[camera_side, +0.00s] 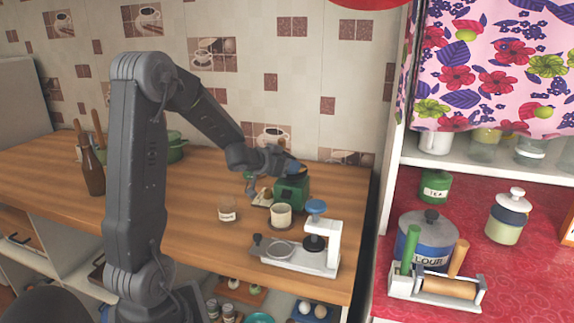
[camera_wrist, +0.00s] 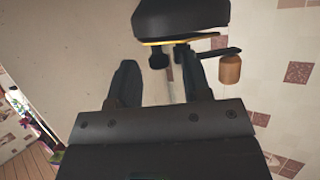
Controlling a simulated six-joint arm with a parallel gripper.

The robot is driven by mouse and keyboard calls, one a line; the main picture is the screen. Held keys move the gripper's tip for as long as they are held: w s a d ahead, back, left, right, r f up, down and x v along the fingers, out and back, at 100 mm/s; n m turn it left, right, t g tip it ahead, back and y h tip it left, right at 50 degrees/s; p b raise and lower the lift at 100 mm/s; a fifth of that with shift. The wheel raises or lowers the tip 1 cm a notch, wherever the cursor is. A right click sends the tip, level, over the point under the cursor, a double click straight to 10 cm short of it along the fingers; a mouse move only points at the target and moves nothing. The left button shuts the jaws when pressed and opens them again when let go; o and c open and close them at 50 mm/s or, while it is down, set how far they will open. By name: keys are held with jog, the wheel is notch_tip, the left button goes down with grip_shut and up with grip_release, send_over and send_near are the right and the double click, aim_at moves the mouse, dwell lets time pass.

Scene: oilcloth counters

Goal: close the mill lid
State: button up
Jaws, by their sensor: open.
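The green mill (camera_side: 291,194) stands on the wooden counter in the side view, behind a cream cup. Its top is partly hidden by my gripper (camera_side: 268,172), which is just above and to the left of it. In the wrist view a dark part with a thin yellow edge (camera_wrist: 182,18), apparently the mill lid, is beyond my fingers. A short arm with a wooden knob (camera_wrist: 229,69) shows beside it. My gripper (camera_wrist: 160,82) is open, its two dark fingers apart. I cannot tell whether a finger touches the lid, nor the lid's exact angle.
The cream cup (camera_side: 280,215) stands close in front of the mill. A small jar (camera_side: 227,210) is to its left, and a white press-like device (camera_side: 300,256) is near the front edge. A green pot (camera_side: 174,147) stands further back. The counter's left part is mostly clear.

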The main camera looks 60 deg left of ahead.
grip_shut()
jog(key=shift+a, duration=0.1)
jog(key=shift+s+a+m+t+h, duration=0.15)
jog(key=shift+s+a+m+h, duration=0.1)
jog(key=shift+m+h, duration=0.6)
jog(key=shift+s+a+m+t+h, duration=0.1)
jog(key=shift+a+m+t+h, duration=0.1)
jog(key=shift+m+h, duration=0.65)
grip_release()
jog(key=shift+s, duration=0.1)
